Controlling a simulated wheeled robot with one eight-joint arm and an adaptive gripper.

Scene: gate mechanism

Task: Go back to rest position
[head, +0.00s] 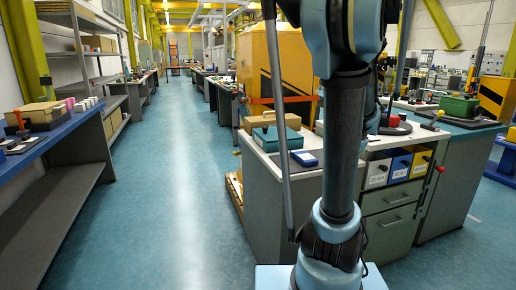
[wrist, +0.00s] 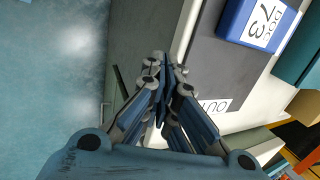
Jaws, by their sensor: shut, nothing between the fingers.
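My gripper (wrist: 163,65) shows in the wrist view with its fingers together and nothing between them. It is over the edge of a light worktop, beside a dark mat (wrist: 207,70) with a white label reading "OUT". A blue box (wrist: 232,18) marked "DOC 73" lies on the mat, apart from the fingers. In the head view my arm stands upright in front of the workbench (head: 262,185), and my gripper cannot be made out there.
The blue box (head: 304,158), a teal box (head: 275,138) and a cardboard box (head: 272,120) sit on the bench. Coloured drawer bins (head: 398,166) are at its right. A shelf bench (head: 55,190) lines the left. The blue aisle floor (head: 175,180) between is clear.

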